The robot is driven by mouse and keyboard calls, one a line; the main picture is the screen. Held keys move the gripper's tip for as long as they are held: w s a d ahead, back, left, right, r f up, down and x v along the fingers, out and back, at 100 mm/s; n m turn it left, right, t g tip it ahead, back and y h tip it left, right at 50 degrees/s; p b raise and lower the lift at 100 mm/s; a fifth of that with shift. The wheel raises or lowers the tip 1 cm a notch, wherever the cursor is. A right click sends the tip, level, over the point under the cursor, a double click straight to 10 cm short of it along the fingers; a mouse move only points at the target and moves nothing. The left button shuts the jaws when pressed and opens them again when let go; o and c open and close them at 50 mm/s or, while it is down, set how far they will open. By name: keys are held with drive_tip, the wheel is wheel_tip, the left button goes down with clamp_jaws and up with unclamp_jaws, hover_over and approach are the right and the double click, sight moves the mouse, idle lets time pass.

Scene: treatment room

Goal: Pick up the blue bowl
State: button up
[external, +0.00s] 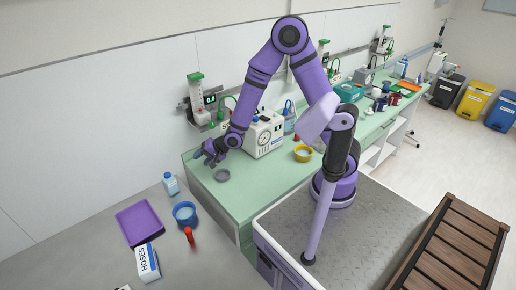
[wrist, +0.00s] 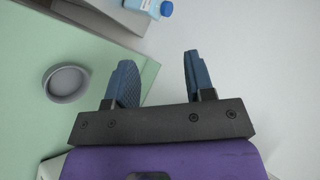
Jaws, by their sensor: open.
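The blue bowl (external: 184,212) stands on the grey table at the lower left in the external view, between a purple tray and a red object. It does not show in the wrist view. My gripper (external: 211,152) is above the left end of the green counter, up and to the right of the bowl in the picture and well apart from it. In the wrist view my gripper (wrist: 158,75) has its two blue fingers spread with nothing between them.
A grey round dish (wrist: 66,83) lies on the green counter (wrist: 120,60) near my gripper. A white machine (external: 264,135) stands right of my gripper.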

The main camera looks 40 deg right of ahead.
drive_tip(key=s+a+f+m+y, duration=0.2)
drive_tip(key=s+a+f, duration=0.2)
drive_tip(key=a+f, duration=0.3)
drive_tip(key=m+g+y, duration=0.1)
drive_tip(key=m+y, duration=0.1)
drive_tip(key=m, duration=0.1)
approach(187, 221)
drive_tip(key=shift+w+a+r, duration=0.2)
drive_tip(key=shift+w+a, duration=0.05)
drive_tip(key=shift+a, duration=0.4)
drive_tip(key=shift+w+a+r, duration=0.2)
drive_tip(key=shift+w+a, duration=0.1)
drive_tip(key=shift+a, duration=0.3)
drive_tip(key=shift+w+a+r, duration=0.15)
drive_tip(key=shift+w+a, duration=0.1)
drive_tip(key=shift+a, duration=0.4)
wheel_tip(187, 221, down, 3)
drive_tip(key=shift+r, duration=0.2)
drive_tip(key=shift+x, duration=1.1)
drive_tip(key=shift+w+a+f, duration=0.2)
drive_tip(key=shift+w+a, duration=0.1)
clamp_jaws()
